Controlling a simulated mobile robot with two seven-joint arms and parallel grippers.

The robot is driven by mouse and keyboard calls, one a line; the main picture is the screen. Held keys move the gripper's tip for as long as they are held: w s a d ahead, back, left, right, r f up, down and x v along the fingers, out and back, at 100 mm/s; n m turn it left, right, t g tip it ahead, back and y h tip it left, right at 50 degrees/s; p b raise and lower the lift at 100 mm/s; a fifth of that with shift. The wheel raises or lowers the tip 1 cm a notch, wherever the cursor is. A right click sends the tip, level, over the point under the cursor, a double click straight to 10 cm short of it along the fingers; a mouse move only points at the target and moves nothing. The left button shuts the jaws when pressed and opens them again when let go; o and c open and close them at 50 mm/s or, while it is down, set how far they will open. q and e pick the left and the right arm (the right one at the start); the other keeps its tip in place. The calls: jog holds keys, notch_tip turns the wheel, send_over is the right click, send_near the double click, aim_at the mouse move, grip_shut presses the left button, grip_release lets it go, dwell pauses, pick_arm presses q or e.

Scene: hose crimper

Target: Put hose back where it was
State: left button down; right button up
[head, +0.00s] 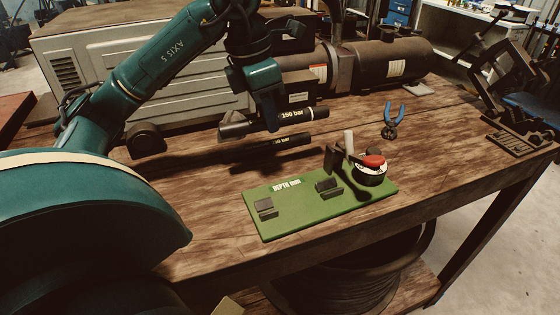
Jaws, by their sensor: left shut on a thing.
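My left gripper (272,113) reaches down from above and is shut on a black hose (302,115) with a "150 bar" label. The hose lies roughly level, its labelled end pointing right. The fingers partly hide its left part. A second dark hose (293,141), with a partly readable "bar" label, lies on the wooden bench just below the held one. The held hose appears to be above the bench, but its exact height is hard to tell. My right gripper is not in view.
A green "DEPTH MIN" board (283,222) with small dark blocks and a red-topped device (373,162) sits at the front of the bench (430,135). A large machine with a dark cylinder (400,62) stands behind.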

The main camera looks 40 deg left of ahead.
pick_arm(q)
jog(key=shift+w+a, duration=0.25)
jog(key=shift+a, duration=0.1)
jog(key=b, duration=0.1)
send_over(272, 167)
jog(key=f, duration=0.5)
jog(key=shift+s+a+f, duration=0.1)
jog(key=shift+s+a, duration=0.1)
jog(key=shift+s, duration=0.2)
jog(key=shift+s+a+b+x, duration=0.1)
jog(key=shift+s+b+x, duration=0.1)
jog(key=shift+x, duration=0.55)
jog(key=shift+s+a+b+x, duration=0.1)
jog(key=shift+b+x, duration=0.1)
jog(key=shift+x, duration=0.6)
jog(key=shift+s+a+b+x, duration=0.1)
jog(key=shift+s+b+x, duration=0.1)
jog(key=shift+x, duration=0.55)
jog(key=shift+w+d+f, duration=0.1)
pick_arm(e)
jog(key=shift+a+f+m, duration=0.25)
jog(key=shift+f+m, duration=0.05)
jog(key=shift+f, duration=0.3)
pick_arm(q)
jog(key=shift+f, duration=0.1)
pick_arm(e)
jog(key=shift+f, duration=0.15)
